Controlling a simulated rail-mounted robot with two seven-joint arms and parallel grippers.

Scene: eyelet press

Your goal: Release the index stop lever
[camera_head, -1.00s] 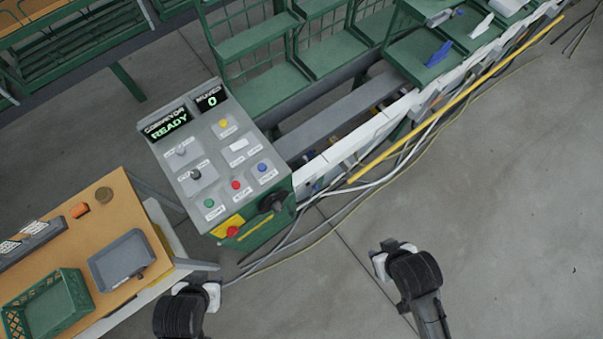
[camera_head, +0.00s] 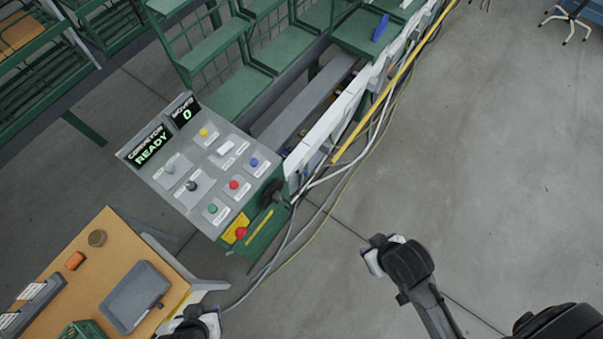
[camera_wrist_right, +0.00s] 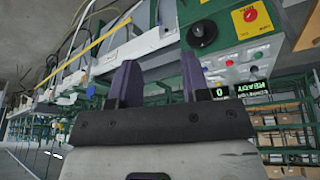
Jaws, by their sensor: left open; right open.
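No part can be picked out for certain as the index stop lever; labels are too small to read. The control console (camera_head: 217,165) carries several buttons, a grey toggle (camera_head: 170,168) and a black selector (camera_head: 191,186). A black rotary handle (camera_head: 271,193) is on its side face; it also shows in the right wrist view (camera_wrist_right: 202,33). My left gripper (camera_head: 208,322) is cut off at the bottom edge, below the console. My right gripper (camera_head: 374,260) is right of and below the console, touching nothing. Its two dark fingers (camera_wrist_right: 158,82) are apart and empty in the right wrist view.
A conveyor (camera_head: 322,138) with green trays runs to the upper right beside a yellow rail (camera_head: 378,90). Cables (camera_head: 300,225) lie on the floor. A wooden table (camera_head: 100,255) with a grey tray (camera_head: 136,297) stands at lower left.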

